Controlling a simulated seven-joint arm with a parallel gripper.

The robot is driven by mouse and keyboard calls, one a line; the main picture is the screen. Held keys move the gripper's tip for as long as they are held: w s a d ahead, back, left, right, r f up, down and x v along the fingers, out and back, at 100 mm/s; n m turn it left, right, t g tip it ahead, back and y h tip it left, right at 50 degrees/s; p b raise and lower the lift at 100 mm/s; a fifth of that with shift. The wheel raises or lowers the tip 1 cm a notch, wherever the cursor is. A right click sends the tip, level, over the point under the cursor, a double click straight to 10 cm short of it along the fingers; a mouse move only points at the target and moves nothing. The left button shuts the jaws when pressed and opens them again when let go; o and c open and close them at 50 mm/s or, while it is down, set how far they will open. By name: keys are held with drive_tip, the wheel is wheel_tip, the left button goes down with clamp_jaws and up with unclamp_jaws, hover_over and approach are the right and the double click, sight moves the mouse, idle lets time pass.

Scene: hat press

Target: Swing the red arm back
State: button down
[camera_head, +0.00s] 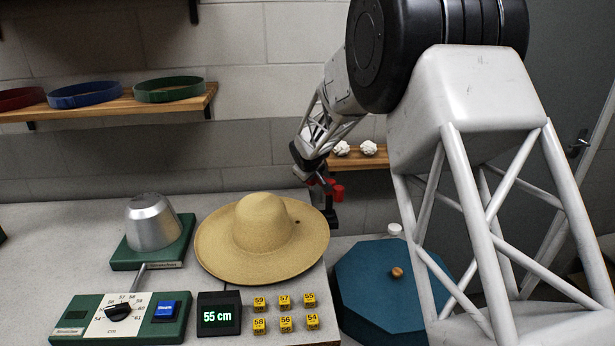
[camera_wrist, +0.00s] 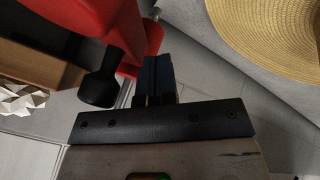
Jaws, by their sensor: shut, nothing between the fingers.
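The red arm (camera_wrist: 88,14) shows in the wrist view as a red part at the upper left, with a second red piece (camera_wrist: 150,48) beside my fingers. A black knob-like piece (camera_wrist: 100,88) sits below it. In the head view only small red bits (camera_head: 338,192) show beyond the hat's right side, partly hidden by my wrist. My gripper (camera_wrist: 158,66) is shut and empty, its fingertips close beside the red part. I cannot tell whether they touch it.
A tan felt hat (camera_head: 262,240) lies at the bench's right edge. A metal block (camera_head: 153,222) on a green base and a control panel (camera_head: 122,318) stand left. Yellow size blocks (camera_head: 285,325) sit in front. A blue octagonal lid (camera_head: 385,290) is right. A shelf (camera_head: 345,160) holds white crumpled pieces.

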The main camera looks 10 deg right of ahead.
drive_tip(key=shift+w+d, duration=0.25)
drive_tip(key=shift+w, duration=0.05)
idle(0.6)
drive_tip(key=shift+a, duration=0.1)
drive_tip(key=s+a+r, duration=0.6)
drive_tip(key=s+r, duration=0.1)
drive_tip(key=r, duration=0.1)
idle(0.6)
drive_tip(key=shift+s+a, duration=0.1)
drive_tip(key=shift+a, duration=0.05)
